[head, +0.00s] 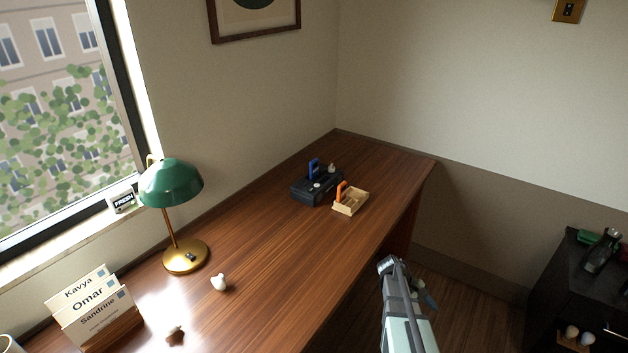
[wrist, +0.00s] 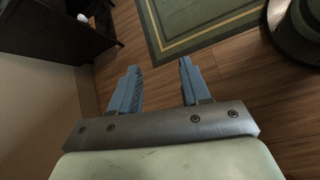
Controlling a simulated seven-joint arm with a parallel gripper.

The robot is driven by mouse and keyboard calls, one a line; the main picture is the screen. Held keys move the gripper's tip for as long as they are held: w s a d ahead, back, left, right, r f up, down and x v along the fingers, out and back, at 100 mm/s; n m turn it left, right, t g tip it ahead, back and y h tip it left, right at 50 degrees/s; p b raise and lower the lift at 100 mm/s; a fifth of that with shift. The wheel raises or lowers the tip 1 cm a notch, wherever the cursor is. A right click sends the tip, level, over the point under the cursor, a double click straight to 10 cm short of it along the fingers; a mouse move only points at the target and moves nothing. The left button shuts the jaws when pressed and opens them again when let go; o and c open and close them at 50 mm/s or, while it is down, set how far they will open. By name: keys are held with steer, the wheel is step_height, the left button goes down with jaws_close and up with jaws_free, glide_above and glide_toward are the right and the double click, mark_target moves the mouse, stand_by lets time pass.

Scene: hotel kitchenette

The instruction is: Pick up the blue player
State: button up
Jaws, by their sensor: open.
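A dark blue-black boxy device (head: 308,194) sits towards the far end of the wooden desk in the head view. I cannot tell whether the player is the whole box or only the blue piece. My gripper (head: 422,294) is off the desk's right side, well apart from the device and nearer to me. In the wrist view my gripper (wrist: 158,65) has its two blue-grey fingers spread, with only floor between them. The device is not in the wrist view.
A light wooden box (head: 350,206) with an orange piece stands just right of the device. A green lamp (head: 172,183), a card holder (head: 94,308) and small white and brown objects occupy the near desk. A dark cabinet (head: 590,290) stands right. The desk's middle is clear.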

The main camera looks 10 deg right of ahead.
steer(key=w+a+r+n+t, duration=0.1)
steer(key=w+a+r+t, duration=0.1)
steer(key=w+a+r, duration=0.55)
steer(key=w+a+r+n+t, duration=0.25)
steer(key=w+a+r, duration=0.25)
steer(key=a+r, duration=0.6)
steer(key=w+a+r+n+t, duration=0.1)
steer(key=w+a+r+t, duration=0.2)
steer(key=w+a+r, duration=0.7)
steer(key=w+r+n+t, duration=0.3)
steer(key=w+r+n, duration=0.2)
steer(key=w, duration=0.2)
steer(key=n+t+h, duration=0.1)
steer(key=n+t, duration=0.3)
steer(key=n, duration=0.8)
glide_toward(318, 166)
steer(key=shift+m, duration=0.25)
steer(key=w, duration=0.1)
steer(key=w+d+f, duration=0.2)
steer(key=shift+w, duration=0.2)
steer(key=shift+x, duration=2.8)
steer(key=shift+s+f, duration=0.1)
steer(key=shift+c, duration=0.4)
jaws_close()
